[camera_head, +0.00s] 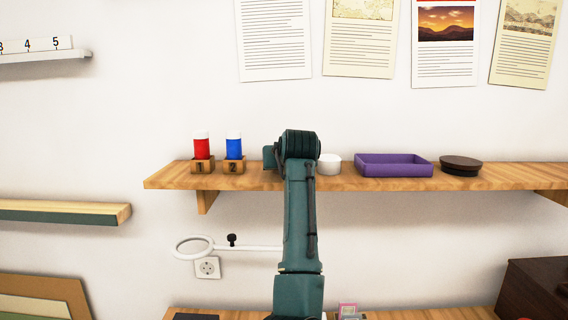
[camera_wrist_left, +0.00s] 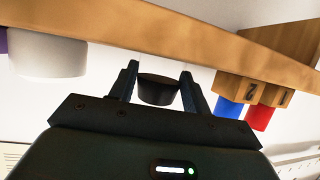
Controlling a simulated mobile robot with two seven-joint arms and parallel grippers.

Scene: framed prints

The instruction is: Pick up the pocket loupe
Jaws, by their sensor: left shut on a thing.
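The pocket loupe (camera_wrist_left: 158,92) is a small dark, round piece between the two fingers of my left gripper (camera_wrist_left: 160,73) in the left wrist view, which is upside down. The gripper is shut on it. A narrow pale gap shows between the loupe and the shelf edge, so it seems to be just clear of the wood. In the head view my left arm covers the loupe and most of the gripper at the wooden shelf (camera_head: 240,181). My right gripper is not in view.
Red (camera_head: 202,149) and blue (camera_head: 234,148) capped bottles stand in numbered wooden holders left of my arm. A white pot (camera_head: 329,164), purple tray (camera_head: 393,166) and dark round lid (camera_head: 461,165) stand to the right. A white ring-shaped lamp (camera_head: 194,247) is below the shelf.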

